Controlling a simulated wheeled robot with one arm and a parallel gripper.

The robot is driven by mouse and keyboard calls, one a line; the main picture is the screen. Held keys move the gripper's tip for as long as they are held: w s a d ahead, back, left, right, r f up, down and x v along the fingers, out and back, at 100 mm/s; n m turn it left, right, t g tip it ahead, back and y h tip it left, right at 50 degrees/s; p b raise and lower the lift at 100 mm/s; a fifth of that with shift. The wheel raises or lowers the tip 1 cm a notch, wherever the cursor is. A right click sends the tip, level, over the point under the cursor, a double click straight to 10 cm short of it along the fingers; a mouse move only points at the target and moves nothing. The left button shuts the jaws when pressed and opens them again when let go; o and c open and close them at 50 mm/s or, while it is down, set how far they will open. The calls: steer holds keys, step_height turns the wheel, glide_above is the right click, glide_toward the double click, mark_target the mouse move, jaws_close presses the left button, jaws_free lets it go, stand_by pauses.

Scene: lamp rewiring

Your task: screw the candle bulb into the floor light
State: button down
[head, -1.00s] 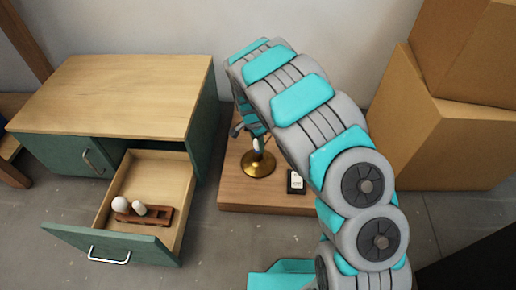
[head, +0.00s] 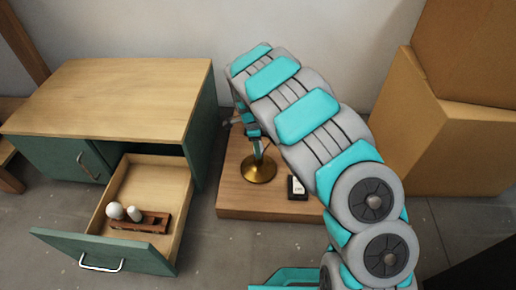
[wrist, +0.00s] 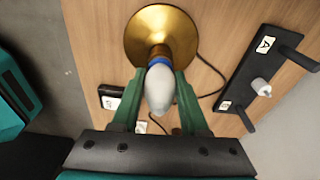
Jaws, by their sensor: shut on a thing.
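The floor light (head: 259,171) has a round brass base and stands on a low wooden platform. In the wrist view its brass base (wrist: 150,30) is at the top, with a narrow neck and a blue ring below it. My gripper (wrist: 159,76) is shut on the white candle bulb (wrist: 159,92), with one green finger on each side.
A green cabinet (head: 120,95) stands at left, its drawer (head: 160,185) open with a wooden rack (head: 150,221) and white bulbs inside. A small black box (head: 297,188) sits right of the light. Cardboard boxes (head: 445,140) are at right. A black panel (wrist: 250,68) shows in the wrist view.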

steer(key=shift+m, duration=1.2)
steer(key=shift+c, duration=1.7)
jaws_free()
